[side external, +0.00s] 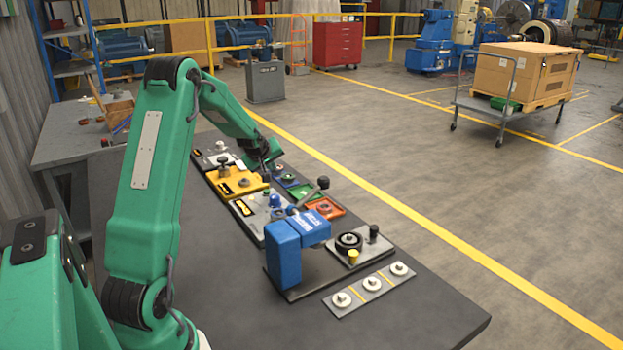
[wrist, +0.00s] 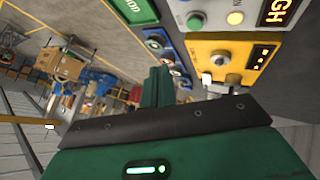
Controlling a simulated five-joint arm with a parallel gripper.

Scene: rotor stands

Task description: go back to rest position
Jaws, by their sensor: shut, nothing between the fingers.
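My green arm reaches over the dark workbench (side external: 400,300) in the side external view. My gripper (side external: 268,168) is small and dark there, just above the far part of the row of plates. It is shut, with nothing seen held in it. The yellow plate (side external: 232,188) with a dark knob lies just left of it and also shows in the wrist view (wrist: 205,48).
A blue block-shaped unit (side external: 283,255) stands on the near part of the bench. A grey plate (side external: 358,243) with a black rotor-like ring, a strip of white discs (side external: 371,284), an orange-red plate (side external: 322,209) and a green plate (side external: 305,192) lie around it. The near bench corner is clear.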

